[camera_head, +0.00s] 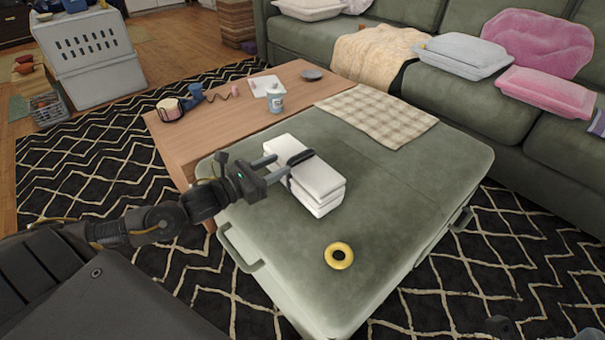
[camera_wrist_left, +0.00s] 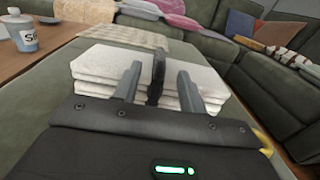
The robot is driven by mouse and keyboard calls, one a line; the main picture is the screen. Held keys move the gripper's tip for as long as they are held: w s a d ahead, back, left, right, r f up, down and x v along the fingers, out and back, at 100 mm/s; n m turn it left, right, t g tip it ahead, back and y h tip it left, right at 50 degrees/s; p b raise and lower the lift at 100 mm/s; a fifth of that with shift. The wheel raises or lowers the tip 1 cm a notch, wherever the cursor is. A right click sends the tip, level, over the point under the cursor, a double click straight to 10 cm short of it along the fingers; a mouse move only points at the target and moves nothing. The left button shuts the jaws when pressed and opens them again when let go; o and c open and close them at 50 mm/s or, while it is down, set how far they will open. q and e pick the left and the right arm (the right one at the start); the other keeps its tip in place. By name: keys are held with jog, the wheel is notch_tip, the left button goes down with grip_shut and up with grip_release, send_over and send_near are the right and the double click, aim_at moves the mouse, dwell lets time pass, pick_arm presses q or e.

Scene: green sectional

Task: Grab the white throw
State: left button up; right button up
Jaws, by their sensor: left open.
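The white throw (camera_head: 318,181) is a folded white stack with a dark band around it, lying on the green ottoman (camera_head: 390,200). My left gripper (camera_head: 279,166) is at the near-left side of the stack, open, with its fingers pointing at it. In the left wrist view, the two fingers (camera_wrist_left: 159,82) stand apart in front of the white throw (camera_wrist_left: 90,66), with the dark band between them. I cannot tell whether the fingertips touch the stack.
A yellow ring (camera_head: 339,255) lies on the ottoman near its front. A checked cloth (camera_head: 378,114) covers its far end. A wooden table (camera_head: 215,125) with a bottle (camera_head: 276,101) and other small items adjoins it. The green sofa (camera_head: 480,115) runs behind.

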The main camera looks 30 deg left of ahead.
aim_at(290, 161)
pick_arm(q)
jog(key=shift+b+x, duration=0.8)
jog(key=shift+x, duration=2.6)
jog(key=shift+d+f, duration=0.15)
grip_shut()
